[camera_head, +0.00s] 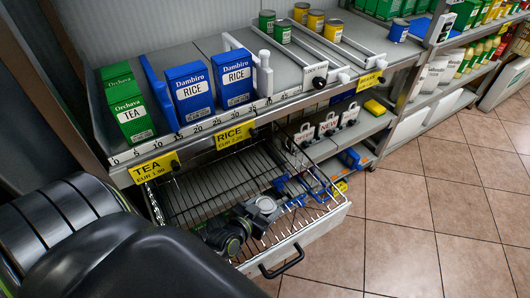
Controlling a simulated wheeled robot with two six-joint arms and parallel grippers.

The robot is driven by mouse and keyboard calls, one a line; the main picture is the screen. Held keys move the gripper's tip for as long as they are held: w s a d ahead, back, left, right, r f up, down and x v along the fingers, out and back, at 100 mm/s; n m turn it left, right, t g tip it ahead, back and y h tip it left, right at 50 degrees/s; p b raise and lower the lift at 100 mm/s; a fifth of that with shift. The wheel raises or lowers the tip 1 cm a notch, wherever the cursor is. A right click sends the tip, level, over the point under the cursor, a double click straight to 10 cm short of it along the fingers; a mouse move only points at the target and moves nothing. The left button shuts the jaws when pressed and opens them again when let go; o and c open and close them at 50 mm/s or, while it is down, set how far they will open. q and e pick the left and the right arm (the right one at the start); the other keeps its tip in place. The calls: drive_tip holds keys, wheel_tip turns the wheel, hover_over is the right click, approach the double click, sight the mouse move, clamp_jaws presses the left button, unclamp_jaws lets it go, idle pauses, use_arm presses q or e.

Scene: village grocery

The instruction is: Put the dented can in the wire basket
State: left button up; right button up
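The wire basket (331,206) is pulled out below the shelf, with a light front panel and a dark handle. My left gripper (306,187) is over the basket, in front of the shelf. Its blue fingers stand apart with no can seen between them. No dent shows clearly at this size, so I cannot tell which can is dented. My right gripper is not in view.
A green tea box (126,104) and blue rice boxes (190,92) stand on the shelf (210,45) at left. Dividers and a price rail (215,121) edge it. White tagged items (326,126) stand on the lower shelf. The tiled floor (420,220) is clear at right.

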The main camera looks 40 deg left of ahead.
use_arm(q)
drive_tip(key=o, duration=0.5)
drive_tip(key=shift+c, duration=0.2)
drive_tip(key=shift+r, duration=0.15)
drive_tip(key=shift+v, duration=1.2)
drive_tip(key=b+v, duration=0.1)
drive_tip(key=v, duration=0.8)
drive_tip(key=shift+s, duration=0.3)
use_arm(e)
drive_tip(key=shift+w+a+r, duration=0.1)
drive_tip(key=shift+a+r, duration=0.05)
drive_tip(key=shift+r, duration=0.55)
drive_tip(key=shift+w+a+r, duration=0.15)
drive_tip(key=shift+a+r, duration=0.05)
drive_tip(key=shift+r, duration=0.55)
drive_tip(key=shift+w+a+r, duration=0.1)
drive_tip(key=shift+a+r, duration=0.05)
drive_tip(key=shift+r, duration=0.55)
use_arm(q)
drive_tip(key=shift+r, duration=0.15)
